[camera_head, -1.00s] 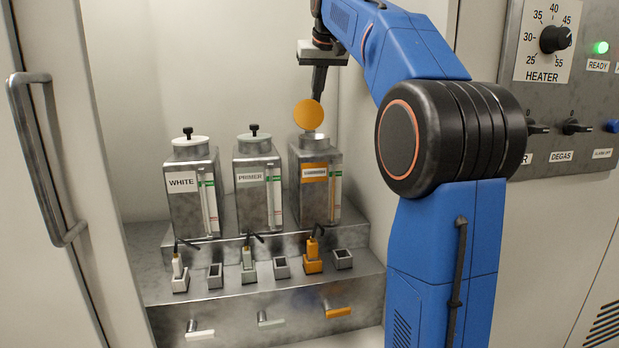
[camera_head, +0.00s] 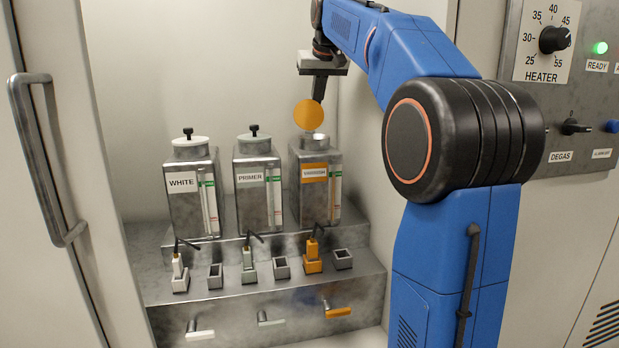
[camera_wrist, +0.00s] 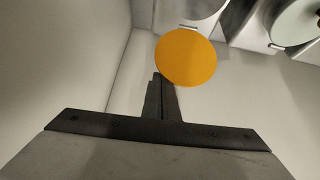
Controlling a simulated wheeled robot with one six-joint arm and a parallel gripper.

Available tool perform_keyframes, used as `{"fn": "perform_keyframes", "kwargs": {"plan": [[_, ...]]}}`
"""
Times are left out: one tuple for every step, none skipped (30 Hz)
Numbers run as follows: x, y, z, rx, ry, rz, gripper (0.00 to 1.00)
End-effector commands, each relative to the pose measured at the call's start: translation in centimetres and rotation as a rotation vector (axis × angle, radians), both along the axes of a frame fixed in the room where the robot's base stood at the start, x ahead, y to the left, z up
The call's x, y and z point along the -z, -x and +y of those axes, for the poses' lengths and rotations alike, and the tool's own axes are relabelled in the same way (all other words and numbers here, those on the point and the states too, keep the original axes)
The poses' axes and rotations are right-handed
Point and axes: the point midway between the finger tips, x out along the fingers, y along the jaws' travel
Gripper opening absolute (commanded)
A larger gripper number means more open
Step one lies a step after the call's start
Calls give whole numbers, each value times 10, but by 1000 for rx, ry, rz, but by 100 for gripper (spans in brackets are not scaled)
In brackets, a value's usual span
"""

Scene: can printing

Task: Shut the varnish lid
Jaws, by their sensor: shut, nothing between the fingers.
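The varnish can (camera_head: 314,194) is the rightmost of the three metal cans, with an orange label. Its orange round lid (camera_head: 309,114) stands open, raised on edge above the can's neck. In the wrist view the lid (camera_wrist: 186,57) shows as an orange disc just beyond my fingertips. My gripper (camera_head: 319,98) is shut and empty, pointing down behind the lid. Its fingertips are hidden by the lid in the head view. In the wrist view the closed fingers (camera_wrist: 160,82) reach the lid's edge; I cannot tell whether they touch it.
The white can (camera_head: 193,192) and primer can (camera_head: 258,190) stand to the left with lids on. Small plugs and sockets line the step (camera_head: 160,286) below, above several lever handles. A cabinet door handle (camera_head: 45,160) is at left, a heater panel (camera_head: 575,90) at right.

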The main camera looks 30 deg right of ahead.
Motion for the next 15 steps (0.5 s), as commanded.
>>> {"fn": "perform_keyframes", "kwargs": {"plan": [[11,0,0,-1,-6,21,0],[12,-1,0,-1,-6,22,0],[14,-1,0,-1,-6,24,0],[15,-1,0,-1,-7,25,0],[15,-1,0,-1,-7,26,0],[16,-1,0,0,-7,28,0],[16,-1,0,0,-7,28,0],[17,-1,-1,-1,-6,29,0],[17,-1,-1,-1,-6,29,0],[17,-1,-1,-1,-7,30,0],[17,-2,-1,-1,-7,30,0],[17,-2,-1,-1,-7,30,0],[18,-2,-1,-1,-7,30,0],[18,-2,-1,-1,-7,31,0],[18,-2,-1,-1,-7,31,0]]}}
